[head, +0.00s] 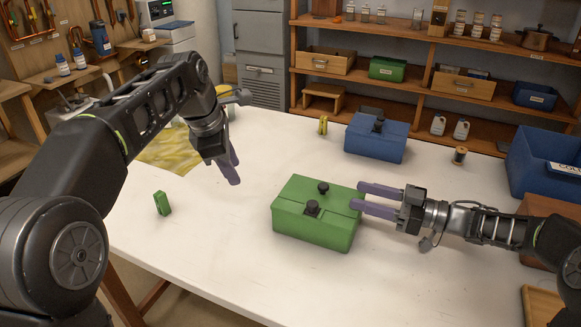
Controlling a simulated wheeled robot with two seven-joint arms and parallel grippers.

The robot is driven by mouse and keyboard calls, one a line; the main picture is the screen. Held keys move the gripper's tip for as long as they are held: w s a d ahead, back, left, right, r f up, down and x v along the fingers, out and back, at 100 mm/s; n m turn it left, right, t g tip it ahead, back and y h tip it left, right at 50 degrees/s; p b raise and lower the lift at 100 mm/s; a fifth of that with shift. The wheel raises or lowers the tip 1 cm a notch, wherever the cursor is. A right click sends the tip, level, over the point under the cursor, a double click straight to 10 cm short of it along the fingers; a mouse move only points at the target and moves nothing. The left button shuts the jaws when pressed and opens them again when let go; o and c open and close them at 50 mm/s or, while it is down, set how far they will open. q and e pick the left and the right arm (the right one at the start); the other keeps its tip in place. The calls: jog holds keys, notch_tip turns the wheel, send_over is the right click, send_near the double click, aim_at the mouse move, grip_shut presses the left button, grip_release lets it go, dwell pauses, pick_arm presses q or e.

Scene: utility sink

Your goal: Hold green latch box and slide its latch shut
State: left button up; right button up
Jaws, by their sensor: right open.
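The green latch box (308,232) sits on the white table near the middle of the head view. Two dark knobs show on its top, a larger one (312,208) in front and a smaller one (323,187) behind it. My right gripper (361,197) is open at the box's right side, its purple fingers pointing left over the right end of the lid; I cannot tell whether they touch it. My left gripper (234,172) hangs above the table, left of and behind the box, fingers pointing down. Its opening is hard to make out from this angle.
A blue latch box (372,143) stands behind the green one. A small green object (162,203) stands at the left, a small yellow one (323,125) at the back. A spool (459,155) and blue bin (545,160) are at the right. The table front is clear.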

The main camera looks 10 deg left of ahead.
aim_at(333, 195)
pick_arm(q)
jog(key=s+d+r+n, duration=0.2)
jog(key=d, duration=0.5)
jog(key=s+d+r+n+g+h, duration=0.1)
jog(key=s+d+r+n, duration=0.1)
jog(key=d, duration=0.5)
jog(key=shift+s+d, duration=0.25)
jog(key=shift+s, duration=0.25)
pick_arm(e)
jog(key=shift+x, duration=3.95)
jog(key=shift+f, duration=0.1)
grip_shut()
